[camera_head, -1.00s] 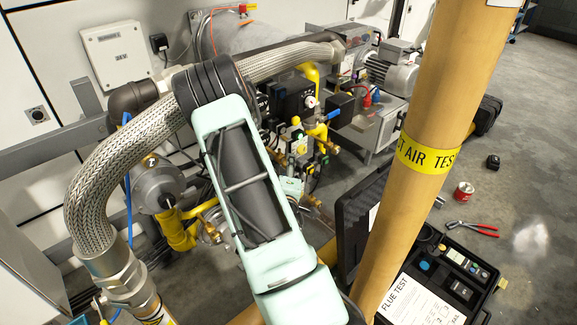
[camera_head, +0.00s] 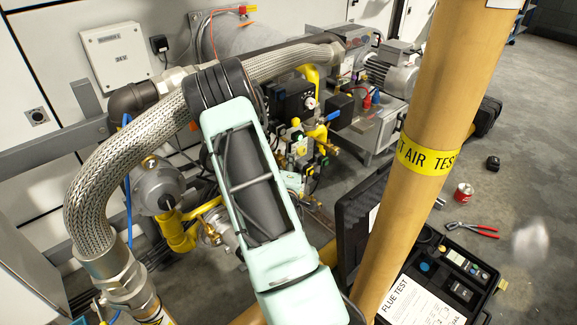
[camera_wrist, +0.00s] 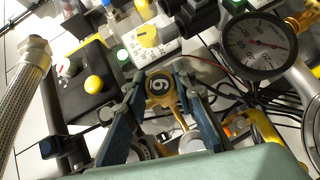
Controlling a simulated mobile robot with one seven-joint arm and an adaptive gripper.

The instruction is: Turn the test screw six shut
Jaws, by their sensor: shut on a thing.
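The test screw six (camera_wrist: 159,87) shows in the wrist view as a small round head marked with a single digit that reads as a 6, with a brass-coloured shank below. My gripper (camera_wrist: 159,92) has its two dark blue fingers on either side of this head and is shut on it. How far the screw is turned cannot be told. In the head view my own arm covers much of the valve train, and the screw cannot be made out there.
A braided hose (camera_head: 92,205) arches at the left. A thick tan pipe (camera_head: 425,130) rises at the right, beside an open flue test case (camera_head: 487,277).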

